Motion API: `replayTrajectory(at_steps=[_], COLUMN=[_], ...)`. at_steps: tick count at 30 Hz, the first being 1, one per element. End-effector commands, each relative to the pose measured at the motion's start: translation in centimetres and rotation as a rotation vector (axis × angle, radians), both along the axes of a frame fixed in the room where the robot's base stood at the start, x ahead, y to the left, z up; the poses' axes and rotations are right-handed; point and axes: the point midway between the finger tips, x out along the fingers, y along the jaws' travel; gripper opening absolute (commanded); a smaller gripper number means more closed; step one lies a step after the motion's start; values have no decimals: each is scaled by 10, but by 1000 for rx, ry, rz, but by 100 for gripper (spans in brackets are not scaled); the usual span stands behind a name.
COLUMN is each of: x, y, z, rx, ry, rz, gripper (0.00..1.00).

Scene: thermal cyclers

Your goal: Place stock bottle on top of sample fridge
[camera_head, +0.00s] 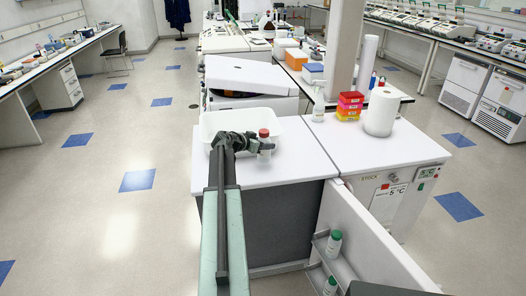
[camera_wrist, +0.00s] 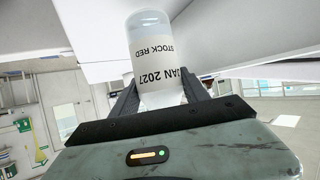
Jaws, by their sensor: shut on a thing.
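The stock bottle, translucent with a red cap (camera_head: 264,133), is held by my gripper (camera_head: 258,146) over a white cabinet top (camera_head: 285,170) in the head view. I cannot tell whether its base touches that top. In the wrist view the bottle (camera_wrist: 155,55) sits between the two fingers, its label reading STOCK RED, JAN 2027. The gripper is shut on it. A fridge to the right, marked STOCK and 5 °C (camera_head: 391,190), has a clear front top. No sample fridge label is readable, so I cannot tell whether the cabinet under the bottle is that fridge.
A white tray (camera_head: 209,124) lies behind the gripper. An open door (camera_head: 378,245) with green-capped bottles (camera_head: 334,242) juts forward at right. Floor is clear at left.

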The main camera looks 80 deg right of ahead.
Motion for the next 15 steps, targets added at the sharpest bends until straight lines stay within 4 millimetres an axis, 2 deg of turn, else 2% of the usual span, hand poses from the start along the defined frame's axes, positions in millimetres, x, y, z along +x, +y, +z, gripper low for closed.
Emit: replayTrajectory(at_steps=[5, 6, 10, 15], x=[6, 5, 4, 5], y=[-10, -8, -7, -7], z=[-4, -16, -39, -36], rx=[0, 0, 0, -1], ry=[1, 1, 1, 1], rz=[0, 0, 0, 1], gripper=[0, 0, 0, 0])
